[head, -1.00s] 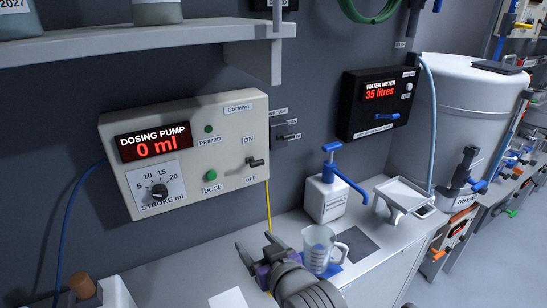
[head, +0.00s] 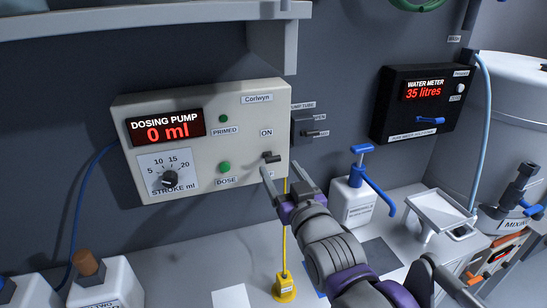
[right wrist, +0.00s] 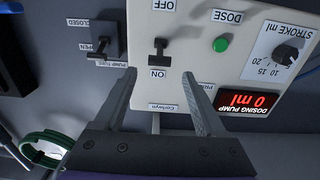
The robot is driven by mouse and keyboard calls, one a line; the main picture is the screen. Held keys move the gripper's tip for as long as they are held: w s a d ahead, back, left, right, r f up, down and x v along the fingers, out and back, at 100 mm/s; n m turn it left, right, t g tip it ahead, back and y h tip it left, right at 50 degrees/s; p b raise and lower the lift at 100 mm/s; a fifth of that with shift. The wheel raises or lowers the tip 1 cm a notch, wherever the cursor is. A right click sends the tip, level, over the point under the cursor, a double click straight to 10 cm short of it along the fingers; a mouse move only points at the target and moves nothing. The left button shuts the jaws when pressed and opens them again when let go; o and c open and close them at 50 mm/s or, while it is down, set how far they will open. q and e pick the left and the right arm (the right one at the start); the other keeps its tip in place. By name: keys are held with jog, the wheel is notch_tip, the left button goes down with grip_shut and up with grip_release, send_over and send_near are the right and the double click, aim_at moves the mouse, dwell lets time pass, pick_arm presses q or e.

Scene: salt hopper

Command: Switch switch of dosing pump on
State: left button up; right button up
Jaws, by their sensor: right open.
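The dosing pump (head: 233,120) is a pale wall box with a red display reading 0 ml. Its black switch (head: 271,157) is at the lower right, under the ON label; it also shows in the right wrist view (right wrist: 160,45), upside down between OFF and ON. My right gripper (head: 279,168) is open and empty, just below and in front of the switch, and hides the OFF label in the head view. In the right wrist view its two fingers (right wrist: 156,76) lie either side of the switch's line, apart from it. My left gripper is not in view.
A green DOSE button (head: 225,167) and stroke dial (head: 169,179) are on the pump. A pump tube switch (head: 307,127) is close on its right. A shelf (head: 150,28) overhangs above. A pump bottle (head: 352,200) and white tray (head: 441,211) stand on the bench.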

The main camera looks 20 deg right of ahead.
aim_at(274, 159)
jog(key=w, duration=0.6)
jog(key=shift+w+a, duration=0.1)
jog(key=shift+w, duration=0.1)
